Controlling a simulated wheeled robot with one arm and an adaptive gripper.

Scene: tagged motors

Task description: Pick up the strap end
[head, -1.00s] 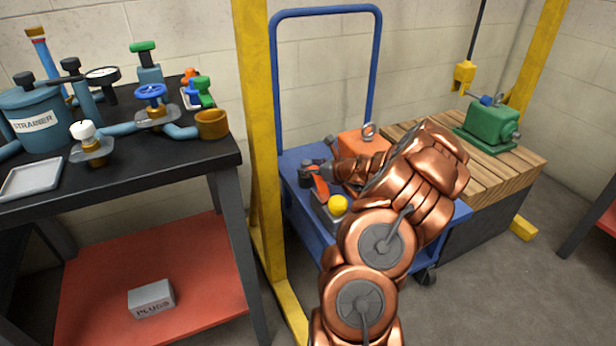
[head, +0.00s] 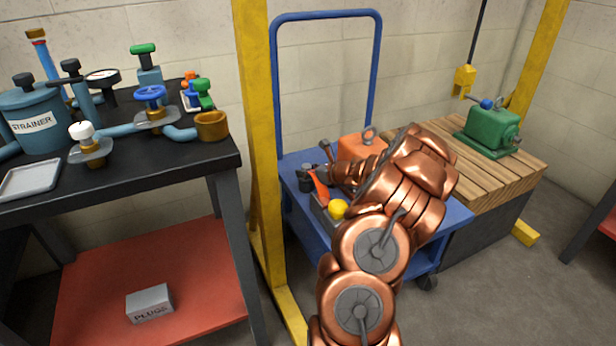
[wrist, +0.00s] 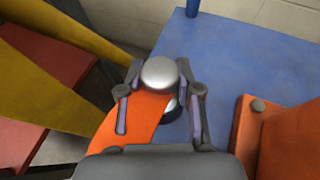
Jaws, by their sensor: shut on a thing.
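The orange strap (wrist: 133,124) runs up between my fingers in the wrist view, ending at a rounded silver piece. That silver strap end (wrist: 160,74) sits between the fingertips of my gripper (wrist: 160,70), one on each side, and my gripper is shut on it. In the head view the strap (head: 320,187) shows as a small orange strip beside my gripper (head: 316,163), over the left part of the blue cart (head: 459,212). My copper arm hides part of the cart there, and the strap's other end is hidden.
An orange motor (head: 362,146) with a lifting eye stands on the cart, close right of my gripper. A yellow knob (head: 338,209) is just below. A green motor (head: 490,128) sits on a wooden pallet at right. A yellow post (head: 256,120) stands left of the cart.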

